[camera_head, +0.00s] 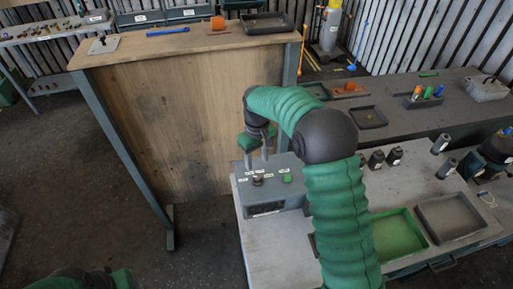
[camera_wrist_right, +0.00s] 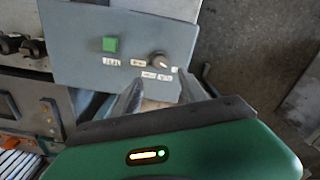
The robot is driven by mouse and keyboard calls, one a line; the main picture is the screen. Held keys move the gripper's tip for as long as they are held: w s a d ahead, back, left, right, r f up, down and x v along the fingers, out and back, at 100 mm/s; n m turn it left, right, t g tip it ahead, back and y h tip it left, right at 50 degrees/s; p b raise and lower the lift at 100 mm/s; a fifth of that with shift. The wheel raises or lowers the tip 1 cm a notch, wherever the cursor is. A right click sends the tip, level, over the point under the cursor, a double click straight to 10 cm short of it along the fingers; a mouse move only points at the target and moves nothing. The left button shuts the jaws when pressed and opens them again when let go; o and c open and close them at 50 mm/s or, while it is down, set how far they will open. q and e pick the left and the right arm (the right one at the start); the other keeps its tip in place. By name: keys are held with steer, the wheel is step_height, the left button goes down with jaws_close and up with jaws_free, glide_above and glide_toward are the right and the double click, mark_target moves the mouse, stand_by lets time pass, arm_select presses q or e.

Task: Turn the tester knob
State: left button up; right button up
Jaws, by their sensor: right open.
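The tester (camera_head: 278,197) is a grey box with a sloped top, standing at the left end of the grey bench.
A tall wooden panel (camera_head: 180,130) stands left of the tester. Several dark cylinders (camera_head: 393,157) stand on the bench to the right. A green tray (camera_head: 397,236) and a grey tray (camera_head: 450,217) lie in front of them. Bare bench surface lies just in front of the tester.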

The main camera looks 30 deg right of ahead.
step_height(320, 180, up, 8)
steer(key=shift+b, duration=0.4)
